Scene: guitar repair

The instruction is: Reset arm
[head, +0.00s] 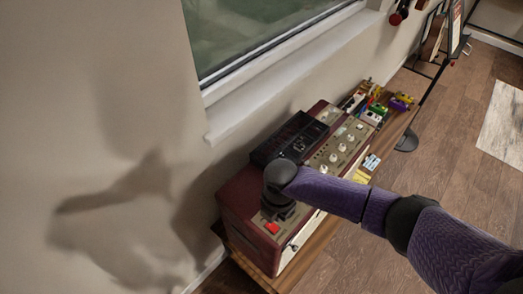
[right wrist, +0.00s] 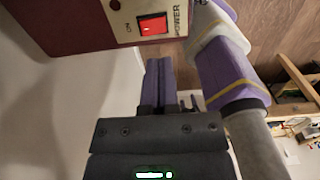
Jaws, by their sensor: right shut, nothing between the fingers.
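My right arm reaches in from the right in the head view. Its dark gripper (head: 276,208) hangs over the near end of the maroon amplifier (head: 240,196). In the right wrist view the two purple fingers (right wrist: 158,68) are together and empty. The amplifier's red power switch (head: 272,228) shows just below the gripper in the head view. In the right wrist view the switch (right wrist: 152,26) lies beyond the fingertips on a cream panel marked ON and POWER, with a gap visible in the picture. My left gripper is not in view.
A black device (head: 290,138) lies on the amplifier, beside white knobs (head: 332,158). Colourful pedals (head: 375,110) stand farther along the wooden bench (head: 398,124). A wall and window sill (head: 285,72) border the left side. Wooden floor (head: 450,150) lies open at right.

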